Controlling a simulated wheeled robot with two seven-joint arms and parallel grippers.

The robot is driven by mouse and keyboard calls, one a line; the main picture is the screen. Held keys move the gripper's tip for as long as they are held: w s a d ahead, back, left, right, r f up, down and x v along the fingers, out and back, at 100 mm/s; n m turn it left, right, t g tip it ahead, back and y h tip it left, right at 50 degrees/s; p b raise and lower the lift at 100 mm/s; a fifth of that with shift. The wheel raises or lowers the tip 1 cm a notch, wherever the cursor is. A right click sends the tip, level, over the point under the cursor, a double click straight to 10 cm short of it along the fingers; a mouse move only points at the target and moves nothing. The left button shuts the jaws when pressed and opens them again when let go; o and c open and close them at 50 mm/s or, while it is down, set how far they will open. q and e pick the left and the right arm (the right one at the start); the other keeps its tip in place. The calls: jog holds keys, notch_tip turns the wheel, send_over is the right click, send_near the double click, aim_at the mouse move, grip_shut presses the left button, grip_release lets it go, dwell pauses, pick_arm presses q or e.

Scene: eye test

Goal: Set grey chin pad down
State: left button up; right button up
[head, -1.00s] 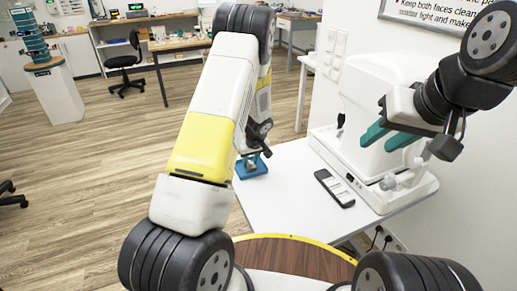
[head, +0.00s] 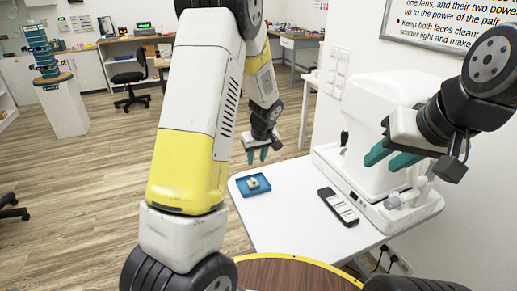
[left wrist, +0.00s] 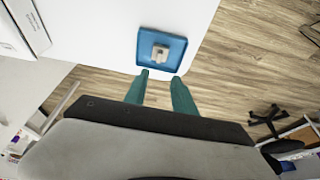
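The grey chin pad (head: 254,184) rests in a small blue tray (head: 240,191) near the left edge of the white table. In the left wrist view the pad (left wrist: 160,52) lies near the middle of the tray (left wrist: 174,68), with blue showing around it. My left gripper (head: 257,156) hangs above and behind the tray, apart from the pad. Its teal fingers (left wrist: 157,88) are spread and empty. My right gripper (head: 386,160) is at the right, in front of the white instrument, with its teal fingers apart and nothing between them.
The white instrument (head: 375,115) stands at the back right of the white table (head: 290,215). A dark device with a pale screen (head: 338,206) lies in front of it. The tabletop between tray and device is clear. A round wooden top (head: 290,274) is nearest me.

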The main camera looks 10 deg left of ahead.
pick_arm(q)
jog(key=s+r+m+h, duration=0.1)
jog(key=s+r, duration=0.5)
jog(key=r, duration=0.5)
jog(key=s+r+m+t+h, duration=0.1)
jog(key=s+r+m, duration=0.1)
jog(key=s+r, duration=0.2)
jog(key=s+d+r+m+t+h, duration=0.1)
jog(key=s+r, duration=0.3)
jog(key=s, duration=0.7)
jog(key=s+d+r+m+h, duration=0.1)
jog(key=s+r+m, duration=0.2)
jog(key=s, duration=0.4)
jog(key=shift+s+r+t, duration=0.3)
jog(key=shift+r+t, duration=0.1)
jog(key=shift+r, duration=0.5)
jog(key=shift+w+d, duration=0.1)
jog(key=shift+d, duration=0.1)
